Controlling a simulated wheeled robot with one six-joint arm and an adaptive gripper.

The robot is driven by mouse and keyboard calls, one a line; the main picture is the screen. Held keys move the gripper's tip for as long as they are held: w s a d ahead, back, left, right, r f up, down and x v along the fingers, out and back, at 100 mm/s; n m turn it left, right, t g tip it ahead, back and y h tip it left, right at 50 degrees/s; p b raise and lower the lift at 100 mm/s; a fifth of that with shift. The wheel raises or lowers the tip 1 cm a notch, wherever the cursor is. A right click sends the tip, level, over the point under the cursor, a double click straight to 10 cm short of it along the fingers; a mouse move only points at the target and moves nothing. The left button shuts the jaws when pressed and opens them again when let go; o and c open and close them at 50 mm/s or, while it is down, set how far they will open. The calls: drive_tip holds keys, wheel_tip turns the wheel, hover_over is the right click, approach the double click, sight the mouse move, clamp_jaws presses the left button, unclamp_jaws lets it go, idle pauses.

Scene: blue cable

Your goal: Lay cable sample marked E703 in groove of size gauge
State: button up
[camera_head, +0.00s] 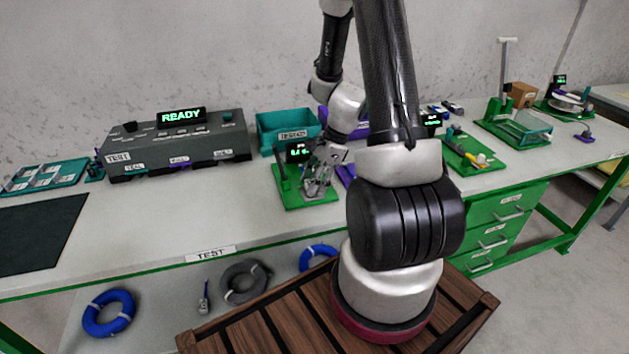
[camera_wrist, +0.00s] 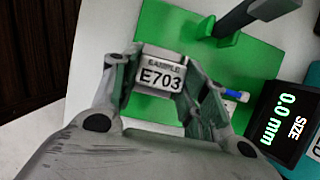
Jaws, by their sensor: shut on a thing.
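The cable sample's tag (camera_wrist: 160,77), a white label reading "SAMPLE E703", sits between the fingertips of my gripper (camera_wrist: 158,75) in the wrist view. My gripper is shut on the sample. A short blue and white cable end (camera_wrist: 236,95) shows to the right of the fingers. The size gauge has a green base (camera_wrist: 185,28) under the gripper, a dark upright arm and a display (camera_wrist: 288,118) reading "SIZE 0.0 mm". In the head view my gripper (camera_head: 318,182) is over the gauge's green base (camera_head: 290,198). The groove is hidden, and I cannot tell whether the cable touches the gauge.
A teal bin (camera_head: 287,127) labelled "TESTED" stands behind the gauge. A grey test unit (camera_head: 178,148) showing "READY" is to the left. Another green fixture (camera_head: 470,153) stands to the right. The bench between the black mat (camera_head: 38,232) and the gauge is clear.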

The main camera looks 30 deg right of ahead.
drive_tip(key=o, duration=1.1)
drive_tip(key=shift+r, duration=4.05)
